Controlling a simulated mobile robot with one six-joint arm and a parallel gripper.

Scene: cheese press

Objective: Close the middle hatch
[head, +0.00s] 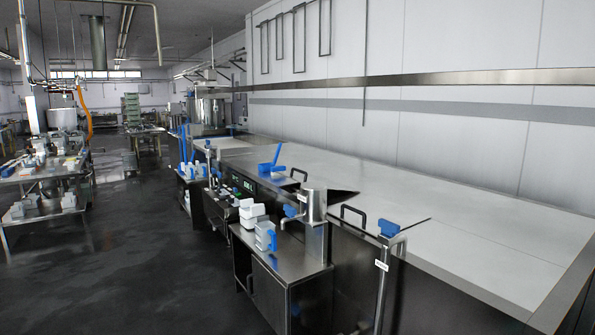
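A long steel press with a flat pale top (470,225) runs along the right wall. Two dark loop handles stand up along its front edge, a nearer one (353,210) and a farther one (299,173). A dark gap (338,204) shows in the top between these handles. A thin dark line crosses the top by the nearer handle. I cannot tell for sure which panel is the middle hatch or how far it stands open. My gripper is not in view.
A steel cabinet (268,282) with white and blue containers (265,236) stands against the press front. A blue scoop (270,168) lies on the press edge. A post with a blue top (389,228) stands nearer. Loaded tables (45,175) are at left; dark floor (140,270) between is clear.

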